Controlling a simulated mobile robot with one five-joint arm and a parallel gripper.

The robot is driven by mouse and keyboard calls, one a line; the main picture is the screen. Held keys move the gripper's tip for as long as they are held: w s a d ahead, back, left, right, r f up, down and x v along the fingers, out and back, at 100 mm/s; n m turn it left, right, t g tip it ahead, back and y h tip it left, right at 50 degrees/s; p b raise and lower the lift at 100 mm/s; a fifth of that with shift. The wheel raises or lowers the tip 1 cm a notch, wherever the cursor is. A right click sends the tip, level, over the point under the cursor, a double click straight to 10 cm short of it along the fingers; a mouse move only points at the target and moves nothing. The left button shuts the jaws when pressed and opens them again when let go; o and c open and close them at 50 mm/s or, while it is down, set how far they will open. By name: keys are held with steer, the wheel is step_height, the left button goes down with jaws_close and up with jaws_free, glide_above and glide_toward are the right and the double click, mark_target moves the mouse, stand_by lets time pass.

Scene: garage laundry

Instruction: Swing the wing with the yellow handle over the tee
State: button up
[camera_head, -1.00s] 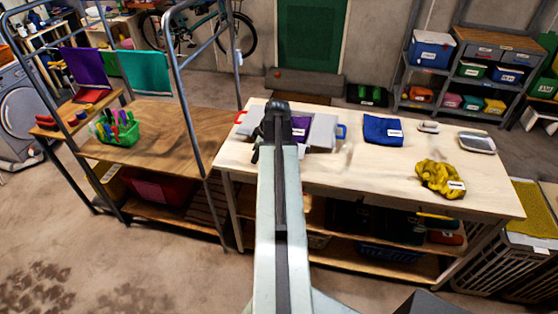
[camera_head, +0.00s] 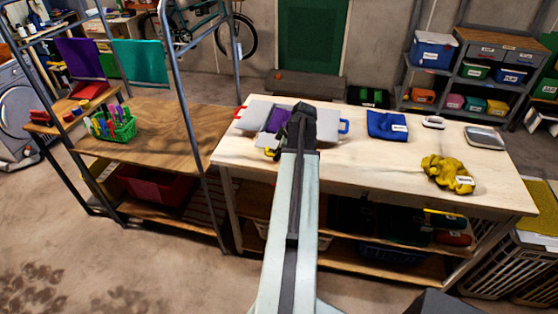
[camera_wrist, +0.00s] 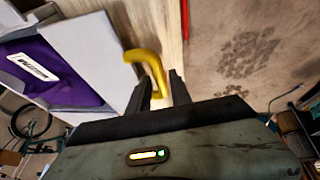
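A grey folding board (camera_head: 258,108) lies on the light wooden table with the purple tee (camera_head: 277,121) on its middle. The yellow handle (camera_head: 271,153) is at the board's near edge; a red handle (camera_head: 239,112) is at the left and a blue handle (camera_head: 344,126) at the right. In the wrist view, the yellow handle (camera_wrist: 147,58) stands beside a grey wing (camera_wrist: 95,55), with the purple tee (camera_wrist: 60,75) left of it. My gripper (camera_wrist: 161,82) is open, its two dark fingers apart, with the handle's end appearing between them. Contact cannot be told.
On the table (camera_head: 370,165) to the right lie a blue folded cloth (camera_head: 387,125), a yellow cloth (camera_head: 448,173) and a grey tray (camera_head: 485,136). A metal-framed rack (camera_head: 190,90) stands close at the left. The table's front middle is clear.

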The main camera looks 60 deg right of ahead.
jaws_close()
stand_by(1.4)
